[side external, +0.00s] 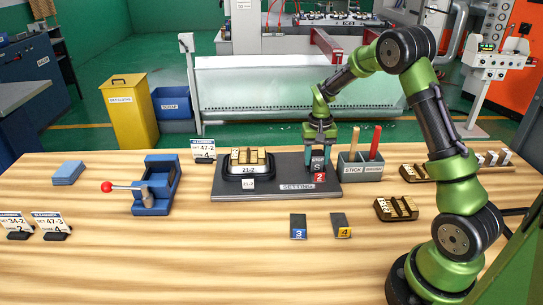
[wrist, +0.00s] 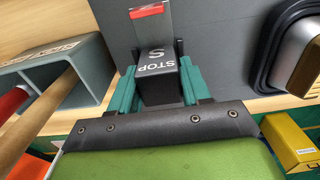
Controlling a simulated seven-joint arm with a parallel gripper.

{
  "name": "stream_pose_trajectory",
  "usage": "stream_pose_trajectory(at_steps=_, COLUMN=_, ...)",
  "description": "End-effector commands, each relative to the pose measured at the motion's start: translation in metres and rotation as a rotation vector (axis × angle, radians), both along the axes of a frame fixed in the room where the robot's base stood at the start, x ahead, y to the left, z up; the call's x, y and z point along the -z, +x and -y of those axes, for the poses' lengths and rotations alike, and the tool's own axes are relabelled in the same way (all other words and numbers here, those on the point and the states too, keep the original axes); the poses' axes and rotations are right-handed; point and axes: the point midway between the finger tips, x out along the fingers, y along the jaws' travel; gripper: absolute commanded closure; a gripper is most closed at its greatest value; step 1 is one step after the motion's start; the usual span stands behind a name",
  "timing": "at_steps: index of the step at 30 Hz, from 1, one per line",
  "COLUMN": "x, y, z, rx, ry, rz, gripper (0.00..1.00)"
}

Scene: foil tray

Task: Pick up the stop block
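The stop block (wrist: 156,66) is a dark block with white "STOP" and "S" lettering, standing on the dark grey setting plate (side external: 220,189). In the side external view the block (side external: 317,165) shows its "S" near the plate's right end, just above a red "2" tag (side external: 319,178). My gripper (side external: 320,152) points down over it, with one teal finger on either side. In the wrist view the gripper (wrist: 156,82) also straddles the block closely. I cannot tell whether the fingers touch it. The block's lower part is partly hidden.
A grey holder (side external: 346,171) with a wooden stick and a red marker stands close to the right of my gripper. A black tray (side external: 249,170) with a wooden piece sits left on the plate. Cards "3" (side external: 299,222) and "4" (side external: 341,220) lie in front. The front tabletop is mostly clear.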

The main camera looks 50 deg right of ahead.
Motion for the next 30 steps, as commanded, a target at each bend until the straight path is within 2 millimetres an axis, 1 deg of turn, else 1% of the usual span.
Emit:
stream_pose_trajectory(at_steps=1, x=0.0, y=0.0, z=0.0, rx=0.0, ry=0.0, rz=0.0, gripper=0.63)
stream_pose_trajectory(at_steps=6, x=0.0, y=0.0, z=0.0, rx=0.0, ry=0.0, rz=0.0, gripper=0.89)
stream_pose_trajectory(at_steps=8, x=0.0, y=0.0, z=0.0, rx=0.0, ry=-0.001, rz=0.001, gripper=0.98)
stream_pose_trajectory(at_steps=9, x=0.0, y=0.0, z=0.0, rx=0.0, ry=-0.001, rz=0.001, gripper=1.0)
stream_pose_trajectory(at_steps=22, x=-0.005, y=0.001, z=0.001, rx=0.0, ry=-0.002, rz=0.005, gripper=1.0)
stream_pose_trajectory(at_steps=26, x=-0.014, y=0.002, z=0.001, rx=0.0, ry=-0.003, rz=0.007, gripper=1.0)
stream_pose_trajectory(at_steps=30, x=-0.031, y=0.002, z=0.001, rx=-0.001, ry=-0.004, rz=0.009, gripper=1.0)
